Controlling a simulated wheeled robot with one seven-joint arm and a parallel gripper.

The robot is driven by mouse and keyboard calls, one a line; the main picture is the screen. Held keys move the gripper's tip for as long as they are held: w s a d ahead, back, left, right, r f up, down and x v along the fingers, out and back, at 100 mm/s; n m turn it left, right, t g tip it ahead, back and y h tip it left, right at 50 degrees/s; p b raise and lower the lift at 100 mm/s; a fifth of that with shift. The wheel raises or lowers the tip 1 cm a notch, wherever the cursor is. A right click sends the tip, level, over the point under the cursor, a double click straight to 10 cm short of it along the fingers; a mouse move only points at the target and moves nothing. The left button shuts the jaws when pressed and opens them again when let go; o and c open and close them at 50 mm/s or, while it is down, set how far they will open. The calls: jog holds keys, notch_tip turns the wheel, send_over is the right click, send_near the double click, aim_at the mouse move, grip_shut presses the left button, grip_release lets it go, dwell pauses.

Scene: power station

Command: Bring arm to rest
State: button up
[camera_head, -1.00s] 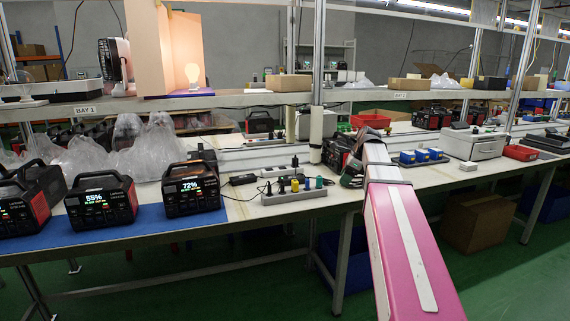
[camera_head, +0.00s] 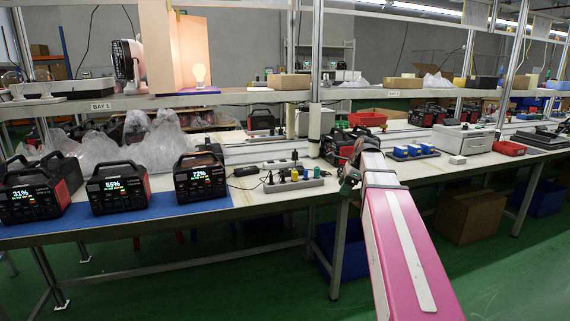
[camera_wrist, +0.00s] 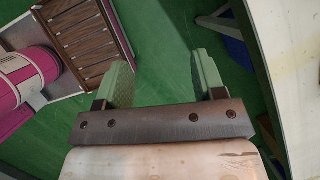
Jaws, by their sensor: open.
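My pink arm (camera_head: 405,250) reaches forward from the lower right of the head view to the workbench's front edge. My gripper (camera_head: 349,179) shows small and partly hidden at the arm's far end, by the bench edge. In the wrist view my gripper (camera_wrist: 160,72) has its two green fingers spread apart. Nothing is between them; only green floor (camera_wrist: 160,30) shows there.
The workbench (camera_head: 245,205) carries power stations reading 31%, 65% (camera_head: 118,187) and 72% (camera_head: 201,177), plus a socket strip (camera_head: 294,181). A blue bin (camera_head: 347,245) and a cardboard box (camera_head: 470,215) stand underneath. The bench edge (camera_wrist: 285,70) is right in the wrist view.

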jog(key=s+a+f+n+h, duration=0.1)
jog(key=s+f+n, duration=0.5)
jog(key=f, duration=0.3)
jog(key=s+a+f+n+h, duration=0.1)
jog(key=s+f+n, duration=0.6)
jog(key=f, duration=0.3)
jog(key=s+a+f+n+g+h, duration=0.1)
jog(key=s+a+f+n+h, duration=0.1)
jog(key=s+f+n, duration=0.4)
jog(key=shift+s+f+n, duration=0.2)
jog(key=shift+f+n, duration=0.1)
jog(key=shift+f, duration=1.5)
